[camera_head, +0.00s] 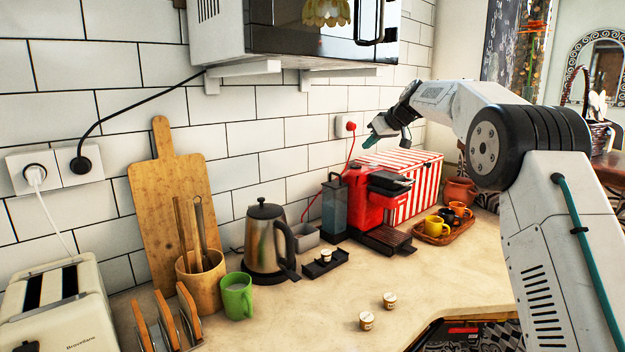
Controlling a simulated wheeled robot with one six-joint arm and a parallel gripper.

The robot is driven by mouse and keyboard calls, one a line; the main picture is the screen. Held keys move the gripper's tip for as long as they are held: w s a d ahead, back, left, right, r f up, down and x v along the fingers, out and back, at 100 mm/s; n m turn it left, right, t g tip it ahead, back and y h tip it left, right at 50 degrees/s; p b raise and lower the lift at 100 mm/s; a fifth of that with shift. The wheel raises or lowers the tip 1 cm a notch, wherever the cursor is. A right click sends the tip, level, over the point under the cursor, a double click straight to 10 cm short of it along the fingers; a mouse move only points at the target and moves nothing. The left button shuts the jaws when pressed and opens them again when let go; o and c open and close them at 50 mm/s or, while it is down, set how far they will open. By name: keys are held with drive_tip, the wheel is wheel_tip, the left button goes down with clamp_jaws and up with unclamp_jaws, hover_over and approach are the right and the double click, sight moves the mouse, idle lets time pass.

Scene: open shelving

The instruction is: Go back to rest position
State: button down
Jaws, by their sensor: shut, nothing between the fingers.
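My gripper (371,133) is at the end of my white and black arm, which reaches in from the right and bends over at the top.
On the counter (290,325) stand a kettle (266,240), a green mug (237,297), a toaster (55,305), a cutting board (172,195) and a tray of cups (432,235). Two small capsules (366,320) sit near the front. A microwave (300,35) hangs above.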

drive_tip(key=s+a+r+m+g+h, duration=0.1)
drive_tip(key=s+r+m+g, duration=0.1)
drive_tip(key=s, duration=1.5)
drive_tip(key=s+a+r+m+g+h, duration=0.1)
drive_tip(key=s+g+h, duration=0.1)
drive_tip(key=s, duration=1.4)
drive_tip(key=s+f+m+g+h, duration=0.1)
drive_tip(key=s+f, duration=0.4)
drive_tip(key=s, duration=0.6)
drive_tip(key=s+d+f+m, duration=0.1)
drive_tip(key=s+f, duration=0.5)
drive_tip(key=s, duration=0.5)
drive_tip(key=s+d+f+m+g+h, duration=0.1)
drive_tip(key=s+f, duration=0.4)
drive_tip(key=s, duration=0.6)
drive_tip(key=shift+s+d+f+m+g+h, duration=0.15)
drive_tip(key=shift+s+m+g+h, duration=0.1)
drive_tip(key=shift+m+g+h, duration=0.05)
